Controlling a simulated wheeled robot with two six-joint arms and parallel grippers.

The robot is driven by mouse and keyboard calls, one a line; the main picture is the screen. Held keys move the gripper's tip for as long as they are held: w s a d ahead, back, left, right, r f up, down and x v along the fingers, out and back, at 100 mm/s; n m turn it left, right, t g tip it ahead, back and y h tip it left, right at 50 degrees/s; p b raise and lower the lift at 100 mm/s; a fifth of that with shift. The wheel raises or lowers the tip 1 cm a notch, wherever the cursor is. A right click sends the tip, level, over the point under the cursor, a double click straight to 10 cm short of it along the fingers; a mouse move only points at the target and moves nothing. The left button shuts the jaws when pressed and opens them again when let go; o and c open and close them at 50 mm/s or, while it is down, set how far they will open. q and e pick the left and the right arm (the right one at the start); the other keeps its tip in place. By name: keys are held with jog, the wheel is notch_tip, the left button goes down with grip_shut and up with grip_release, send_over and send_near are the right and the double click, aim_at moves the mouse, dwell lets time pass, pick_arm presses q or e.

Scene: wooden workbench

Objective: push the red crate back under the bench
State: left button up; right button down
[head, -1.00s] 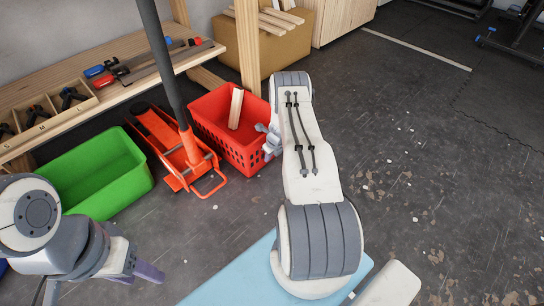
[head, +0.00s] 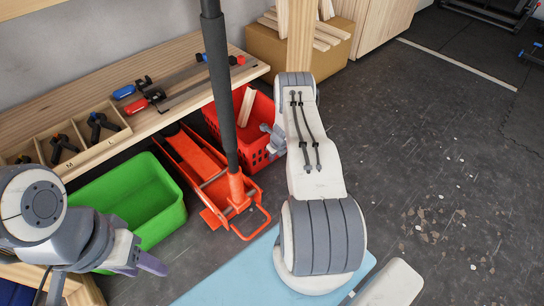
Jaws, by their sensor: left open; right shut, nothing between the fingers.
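The red crate (head: 252,156) stands on the floor at the bench's front edge, its back part hidden by the bench top and part of its front by the jack handle. A piece of wood (head: 247,107) leans inside it. My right gripper (head: 272,139) is shut and empty at the crate's right front side; it looks close to or touching the wall, but the arm hides part of this. My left gripper (head: 151,264) is open and empty at lower left, well away from the crate. The wooden bench (head: 160,117) runs along the upper left.
An orange-red floor jack (head: 192,160) with a tall dark handle (head: 218,80) stands just left of the crate. A green bin (head: 130,199) is further left. A wooden bench leg (head: 300,45) and a cardboard box (head: 263,50) are behind. The floor at right is open.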

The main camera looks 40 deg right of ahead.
jog(key=shift+w+d, duration=0.1)
jog(key=shift+w, duration=0.05)
jog(key=shift+s+r, duration=0.1)
jog(key=shift+s, duration=0.15)
jog(key=s+p, duration=0.3)
jog(key=shift+s+d+r+p, duration=0.1)
jog(key=shift+s+r+p, duration=0.15)
jog(key=shift+p, duration=0.15)
jog(key=p+v, duration=0.6)
jog(key=v, duration=0.3)
jog(key=shift+s, duration=0.2)
jog(key=shift+r, duration=0.15)
